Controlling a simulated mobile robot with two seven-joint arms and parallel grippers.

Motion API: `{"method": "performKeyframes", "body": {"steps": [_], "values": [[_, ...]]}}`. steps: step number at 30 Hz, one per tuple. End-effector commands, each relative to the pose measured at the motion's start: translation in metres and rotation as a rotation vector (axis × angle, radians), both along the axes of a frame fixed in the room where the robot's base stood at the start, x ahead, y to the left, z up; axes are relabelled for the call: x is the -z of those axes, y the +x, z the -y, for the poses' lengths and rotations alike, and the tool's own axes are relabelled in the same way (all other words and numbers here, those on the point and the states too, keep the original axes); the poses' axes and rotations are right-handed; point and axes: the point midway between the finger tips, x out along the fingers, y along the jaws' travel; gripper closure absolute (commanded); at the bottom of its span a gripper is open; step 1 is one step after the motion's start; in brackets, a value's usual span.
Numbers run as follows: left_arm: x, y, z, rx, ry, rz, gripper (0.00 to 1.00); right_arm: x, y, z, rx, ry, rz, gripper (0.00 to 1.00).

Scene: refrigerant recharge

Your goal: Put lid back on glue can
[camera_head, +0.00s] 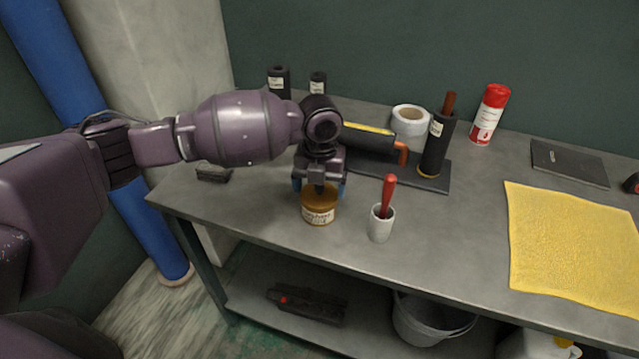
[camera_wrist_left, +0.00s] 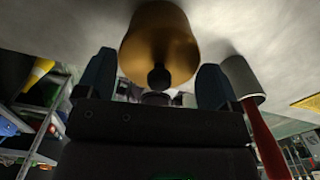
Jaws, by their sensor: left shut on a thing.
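The glue can (camera_head: 318,216) is a small amber-brown jar with a pale label, upright near the front left of the bench. Its lid (camera_head: 331,198) is brownish gold and shows at the top of the can, directly under my left gripper (camera_head: 319,186). In the left wrist view the lid (camera_wrist_left: 180,38) is a golden disc with a dark round knob between the blue fingertips. My left gripper (camera_wrist_left: 157,82) points down and is shut on the lid. I cannot tell whether the lid is fully seated on the rim. My right gripper is not in view.
A pale cup (camera_head: 380,228) with a red-handled tool (camera_head: 388,192) stands close right of the can. Behind are a black tray (camera_head: 425,180), a dark cylinder (camera_head: 437,145), a tape roll (camera_head: 409,121) and a red-white spray can (camera_head: 489,115). A yellow cloth (camera_head: 570,245) lies right.

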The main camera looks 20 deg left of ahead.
Motion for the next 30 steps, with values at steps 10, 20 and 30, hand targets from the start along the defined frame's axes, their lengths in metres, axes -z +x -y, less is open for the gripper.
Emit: {"method": "performKeyframes", "body": {"steps": [10, 20, 30], "values": [[0.0002, 0.0000, 0.0002, 0.000, 0.000, 0.000, 0.37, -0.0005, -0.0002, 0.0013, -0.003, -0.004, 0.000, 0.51], [0.0001, 0.0000, 0.0002, 0.000, 0.000, 0.000, 0.00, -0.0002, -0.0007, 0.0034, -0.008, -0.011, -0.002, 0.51], [-0.0043, 0.0002, 0.0002, 0.000, -0.001, 0.002, 0.00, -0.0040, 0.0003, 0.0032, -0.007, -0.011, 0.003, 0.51]]}}
